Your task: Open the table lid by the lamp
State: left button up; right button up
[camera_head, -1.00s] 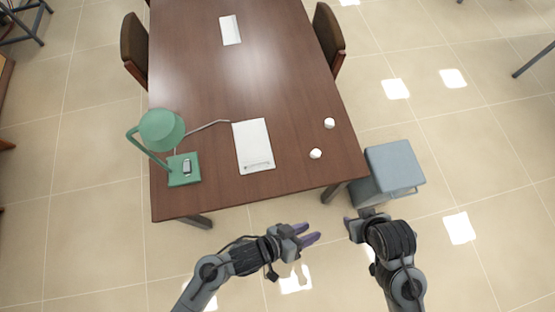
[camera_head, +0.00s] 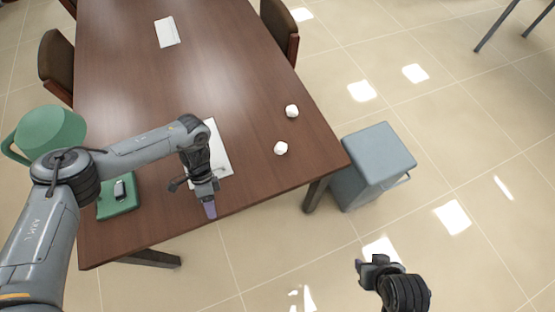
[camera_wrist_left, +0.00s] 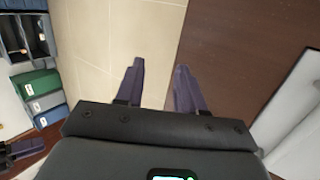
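The white table lid (camera_head: 222,165) near the lamp lies flat in the brown tabletop, partly covered by my left arm. A pale flat piece, likely this lid (camera_wrist_left: 295,100), shows at the right of the left wrist view. The green lamp (camera_head: 50,128) stands at the table's left, its stem partly behind my arm. My left gripper (camera_head: 210,208) points down by the table's near edge, just below the lid. The left wrist view shows its purple fingers (camera_wrist_left: 160,80) apart and empty. My right gripper (camera_head: 362,268) is off the table at lower right; its opening is unclear.
Two small white objects (camera_head: 292,111) (camera_head: 281,148) lie right of the lid. A grey box (camera_head: 375,160) stands at the table's right corner. Another white panel (camera_head: 167,32) is farther back. Chairs flank the table.

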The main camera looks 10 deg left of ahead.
pick_arm(q)
jog(key=w+a+b, duration=0.1)
jog(key=w, duration=0.2)
jog(key=w+a+r+t+b, duration=0.1)
jog(key=w+a, duration=0.1)
jog(key=w, duration=0.1)
jog(key=w+a+r+t+y+b, duration=0.1)
jog(key=w+a, duration=0.1)
jog(key=w, duration=0.1)
jog(key=shift+r, duration=0.25)
jog(key=w+a+r+t+b, duration=0.1)
jog(key=w+r+t+b, duration=0.15)
jog(key=w+r, duration=0.4)
jog(key=shift+n, duration=0.3)
jog(key=f, duration=0.3)
jog(key=s+f+b, duration=0.1)
jog(key=f, duration=0.3)
jog(key=d+f, duration=0.1)
jog(key=f, duration=0.2)
jog(key=shift+s+f+b, duration=0.15)
jog(key=shift+s+b, duration=0.1)
jog(key=shift+b, duration=0.05)
pick_arm(e)
notch_tip(320, 180, down, 9)
jog(key=shift+s+d, duration=0.15)
jog(key=shift+d, duration=0.05)
pick_arm(q)
grip_shut()
